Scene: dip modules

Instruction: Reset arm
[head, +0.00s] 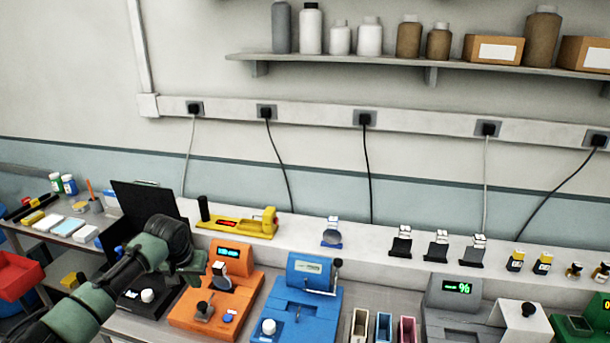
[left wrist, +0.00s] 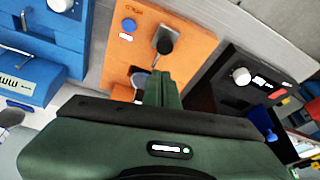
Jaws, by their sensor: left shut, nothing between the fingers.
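My left arm comes in from the lower left in the head view. Its gripper (head: 202,270) is over the bench, at the back left part of the orange device (head: 245,285). In the left wrist view the gripper's fingers (left wrist: 165,78) are together and empty, above the orange device (left wrist: 190,45). Whether the fingertips touch the device I cannot tell. My right arm and gripper do not show.
A black device (head: 140,300) stands left of the orange one, and a blue device (head: 295,305) stands right of it. A yellow tool (head: 240,225) lies on the raised ledge behind. A shelf (head: 400,62) with bottles is on the wall.

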